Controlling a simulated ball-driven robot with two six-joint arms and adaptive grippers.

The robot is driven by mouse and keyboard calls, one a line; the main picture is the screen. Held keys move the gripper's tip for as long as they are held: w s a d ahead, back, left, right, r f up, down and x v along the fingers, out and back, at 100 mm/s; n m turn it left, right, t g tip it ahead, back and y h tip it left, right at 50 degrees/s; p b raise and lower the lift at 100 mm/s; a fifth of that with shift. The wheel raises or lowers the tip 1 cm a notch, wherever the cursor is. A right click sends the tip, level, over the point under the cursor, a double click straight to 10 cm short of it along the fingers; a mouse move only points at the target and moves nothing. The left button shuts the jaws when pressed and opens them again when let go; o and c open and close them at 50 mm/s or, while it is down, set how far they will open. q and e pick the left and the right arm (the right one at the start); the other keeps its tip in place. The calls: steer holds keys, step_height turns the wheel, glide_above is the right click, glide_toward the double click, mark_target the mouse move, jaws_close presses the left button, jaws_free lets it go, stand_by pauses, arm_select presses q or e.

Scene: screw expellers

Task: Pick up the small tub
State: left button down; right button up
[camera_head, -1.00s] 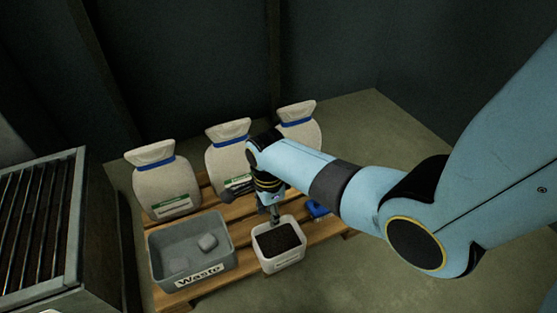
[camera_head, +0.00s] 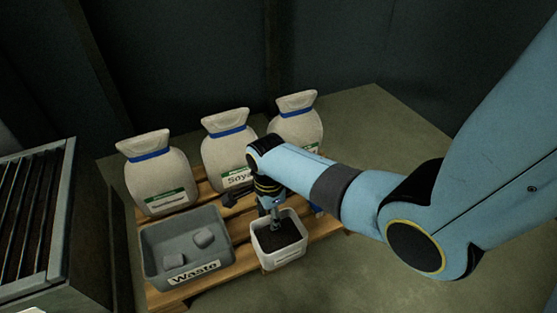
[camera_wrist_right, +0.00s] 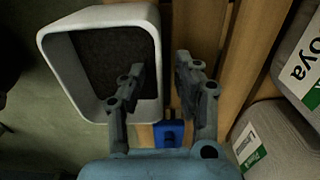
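The small tub (camera_head: 284,260) is a white, square-rimmed tub with dark, grainy contents, standing upright on the front of a wooden pallet. My right gripper (camera_head: 276,224) points down at it from above, over its back part. In the right wrist view, the tub (camera_wrist_right: 100,16) lies at upper left. There my right gripper (camera_wrist_right: 161,67) is open, with one finger over the tub's opening and the other outside it, over the slats. The tub's wall lies between the fingers; I cannot tell whether they touch it. My left gripper is not in view.
A grey waste box (camera_head: 225,256) with pale chunks stands left of the tub. Several white sacks (camera_head: 158,178) with blue ties line the pallet's back. A blue object (camera_wrist_right: 168,133) lies near the tub. A slatted metal machine (camera_head: 60,215) stands at left. Floor at right is clear.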

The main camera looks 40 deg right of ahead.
jaws_close()
stand_by(0.3)
steer(key=shift+r, duration=0.2)
